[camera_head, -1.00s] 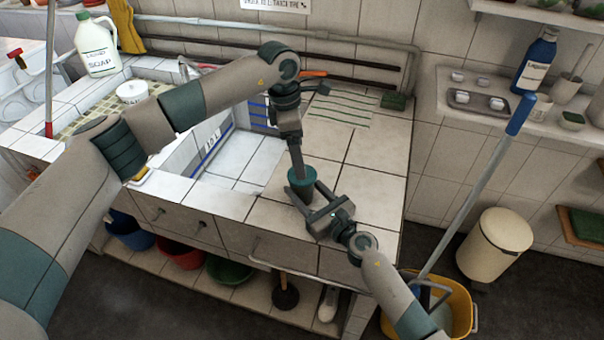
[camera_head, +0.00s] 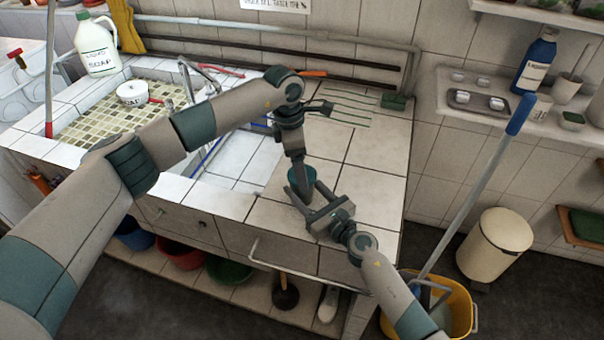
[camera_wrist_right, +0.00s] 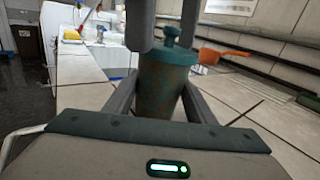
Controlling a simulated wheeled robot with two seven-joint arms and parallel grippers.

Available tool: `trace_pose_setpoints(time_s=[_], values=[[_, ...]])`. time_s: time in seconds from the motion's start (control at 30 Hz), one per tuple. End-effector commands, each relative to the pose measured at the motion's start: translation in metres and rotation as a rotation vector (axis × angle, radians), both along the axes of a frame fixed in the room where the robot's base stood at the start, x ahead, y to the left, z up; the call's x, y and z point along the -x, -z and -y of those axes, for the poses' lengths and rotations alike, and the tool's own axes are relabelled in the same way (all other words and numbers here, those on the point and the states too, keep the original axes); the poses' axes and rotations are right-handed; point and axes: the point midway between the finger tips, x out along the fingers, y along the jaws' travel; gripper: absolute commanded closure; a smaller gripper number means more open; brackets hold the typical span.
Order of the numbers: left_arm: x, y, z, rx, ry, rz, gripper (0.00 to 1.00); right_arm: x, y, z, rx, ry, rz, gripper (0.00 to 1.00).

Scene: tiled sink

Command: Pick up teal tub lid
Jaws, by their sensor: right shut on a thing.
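A teal tub (camera_wrist_right: 160,88) stands upright on the tiled counter. Its teal lid (camera_wrist_right: 170,54), with a small knob on top, is on it in the right wrist view. My right gripper (camera_head: 312,196) is shut on the tub, one finger on each side. My left gripper (camera_head: 299,168) points down from above, over the lid. In the right wrist view its fingers stand apart, either side of the knob. Whether they touch the knob is not clear. In the head view the left gripper hides most of the lid.
A tiled sink (camera_head: 95,118) with a white pot (camera_head: 132,93) lies left. A mop with a blue handle (camera_head: 521,114) stands right of the counter. Bare tiles (camera_head: 370,195) lie right of the tub.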

Motion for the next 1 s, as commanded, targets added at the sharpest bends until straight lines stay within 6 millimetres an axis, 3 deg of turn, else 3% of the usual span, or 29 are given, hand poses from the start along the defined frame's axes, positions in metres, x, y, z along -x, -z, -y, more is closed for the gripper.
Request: trace_pose_setpoints(time_s=[0.27,0.47,0.8,1.0], values=[[0.000,0.000,0.000,0.000,0.000,0.000,0.17,0.000,0.000,0.000,0.000,0.000,0.000,0.76],[0.000,0.000,0.000,-0.001,0.000,0.000,0.60,0.000,0.000,0.000,0.000,0.000,0.000,0.76],[0.000,-0.003,0.000,0.000,0.000,0.001,0.61,0.000,0.000,0.000,0.000,0.000,0.000,0.76],[-0.001,-0.019,-0.001,-0.001,0.000,0.003,0.61,0.000,0.000,0.000,0.000,0.000,0.000,0.76]])
